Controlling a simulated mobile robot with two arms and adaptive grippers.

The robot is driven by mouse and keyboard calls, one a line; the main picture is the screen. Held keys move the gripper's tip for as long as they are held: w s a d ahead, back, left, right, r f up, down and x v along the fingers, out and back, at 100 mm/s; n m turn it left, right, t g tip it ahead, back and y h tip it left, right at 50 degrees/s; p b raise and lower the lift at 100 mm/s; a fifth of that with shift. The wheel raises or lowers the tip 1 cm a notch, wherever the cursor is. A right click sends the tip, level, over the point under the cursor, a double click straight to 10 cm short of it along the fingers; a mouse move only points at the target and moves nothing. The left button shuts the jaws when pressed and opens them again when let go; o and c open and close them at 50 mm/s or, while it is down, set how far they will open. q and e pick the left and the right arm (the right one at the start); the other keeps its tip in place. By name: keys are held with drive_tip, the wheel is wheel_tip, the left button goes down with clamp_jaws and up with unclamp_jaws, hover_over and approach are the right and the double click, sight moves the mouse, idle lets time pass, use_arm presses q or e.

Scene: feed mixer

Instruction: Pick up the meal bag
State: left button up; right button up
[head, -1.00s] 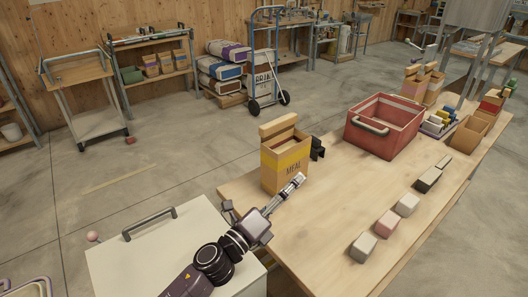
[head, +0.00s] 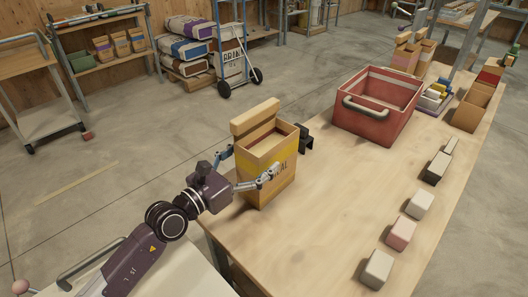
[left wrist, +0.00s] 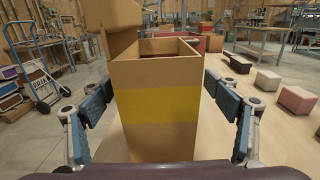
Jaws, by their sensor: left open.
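In the left wrist view the meal bag (left wrist: 157,110) stands upright between the two spread fingers of my left gripper (left wrist: 157,125), with a visible gap on each side. My right gripper is not in view.
A red crate with a handle (head: 373,117) stands behind and to the right on the table (head: 330,200). Small blocks, including a pink one (head: 400,234), line the right side. A small black object (head: 306,138) sits just behind the bag. The table's middle is clear.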

use_arm(q)
drive_tip(key=x, duration=0.5)
drive_tip(key=shift+w+d+f, duration=0.1)
drive_tip(key=shift+w+f, duration=0.2)
drive_tip(key=c, duration=2)
drive_tip(key=shift+r, duration=0.25)
drive_tip(key=shift+c, duration=0.3)
drive_tip(key=shift+r, duration=0.1)
